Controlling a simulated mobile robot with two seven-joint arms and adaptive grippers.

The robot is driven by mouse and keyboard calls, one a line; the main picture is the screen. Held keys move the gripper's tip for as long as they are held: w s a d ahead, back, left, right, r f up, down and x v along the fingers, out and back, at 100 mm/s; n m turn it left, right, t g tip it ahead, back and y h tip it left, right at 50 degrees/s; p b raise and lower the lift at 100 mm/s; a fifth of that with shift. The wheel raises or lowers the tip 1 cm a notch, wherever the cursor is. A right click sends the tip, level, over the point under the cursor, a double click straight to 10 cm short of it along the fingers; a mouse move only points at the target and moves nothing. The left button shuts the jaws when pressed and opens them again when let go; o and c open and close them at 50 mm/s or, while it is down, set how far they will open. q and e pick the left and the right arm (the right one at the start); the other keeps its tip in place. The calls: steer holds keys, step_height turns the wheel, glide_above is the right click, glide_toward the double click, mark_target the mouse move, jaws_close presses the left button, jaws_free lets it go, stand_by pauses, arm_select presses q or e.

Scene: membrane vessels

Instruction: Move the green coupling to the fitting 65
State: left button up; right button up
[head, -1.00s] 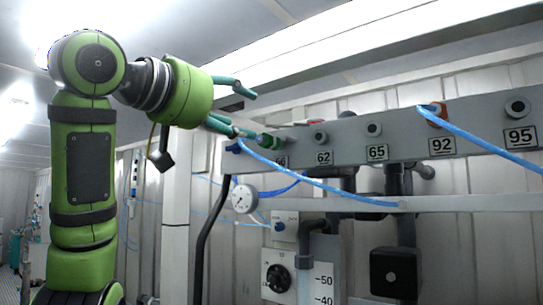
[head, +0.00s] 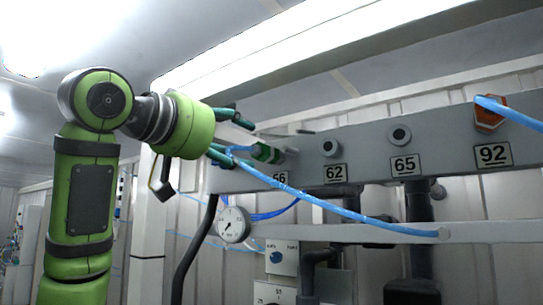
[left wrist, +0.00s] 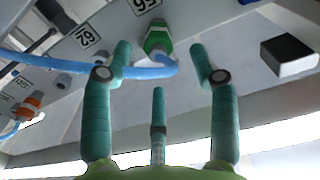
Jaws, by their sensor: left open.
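The green coupling (head: 267,153) sits on the grey panel at the fitting labelled 56, with a blue hose on it. In the left wrist view the green coupling (left wrist: 158,38) shows ahead, between the upper fingers and apart from them. My left gripper (head: 240,141) is open and empty, just left of the coupling. Its three teal fingers also show in the left wrist view (left wrist: 160,68). The fitting 65 (head: 399,135) is a bare round port above its label, with nothing on it. My right gripper is not in view.
The fitting 62 (head: 330,148) is bare, between 56 and 65. An orange coupling (head: 489,115) with a blue hose is at 92. The green coupling's blue hose (head: 335,211) sags across the panel front to a rail (head: 400,234). A gauge (head: 233,224) hangs below.

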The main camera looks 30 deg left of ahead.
mark_target(252, 149)
arm_select(q)
steer(key=w, duration=0.2)
steer(key=shift+w+d+r+p, duration=0.1)
steer(key=shift+w+d+p, duration=0.1)
steer(key=shift+w+p, duration=0.15)
steer(key=w, duration=0.3)
steer(key=shift+w+d, duration=0.3)
steer(key=shift+w, duration=0.45)
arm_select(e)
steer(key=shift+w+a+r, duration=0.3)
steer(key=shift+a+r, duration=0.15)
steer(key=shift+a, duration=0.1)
arm_select(q)
steer(key=shift+s, duration=0.1)
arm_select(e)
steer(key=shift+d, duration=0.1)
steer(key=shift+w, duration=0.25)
arm_select(q)
jaws_close()
